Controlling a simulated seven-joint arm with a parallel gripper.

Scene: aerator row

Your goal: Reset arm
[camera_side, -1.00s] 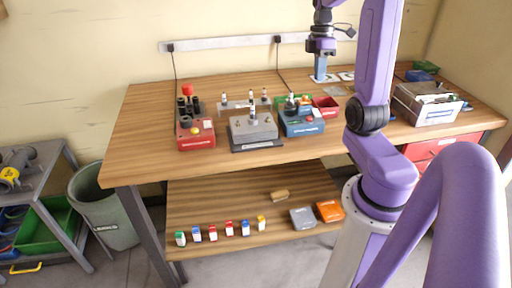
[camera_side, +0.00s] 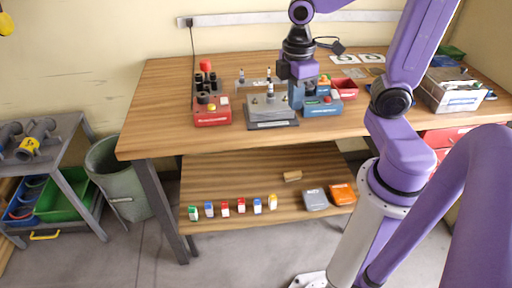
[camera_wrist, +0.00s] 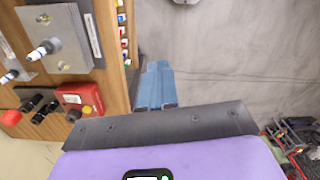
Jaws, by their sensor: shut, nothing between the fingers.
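My gripper (camera_side: 297,102) shows in the side view with its blue fingers pointing down, in front of the gap between the grey block station and the blue station. In the wrist view the fingers (camera_wrist: 158,70) lie together, shut and empty. The grey block station (camera_side: 268,110), with an upright dark-and-white part on top, stands just left of the fingers. The blue station (camera_side: 322,108) is just right, partly hidden by my gripper. I cannot tell how high the fingertips are above the bench or whether they touch anything.
A red station (camera_side: 212,116) with black posts and a red knob stands farther left. A red bin (camera_side: 345,90) and a grey box (camera_side: 450,93) are to the right. Small coloured boxes (camera_side: 241,206) line the lower shelf. The bench's left end (camera_side: 155,110) is clear.

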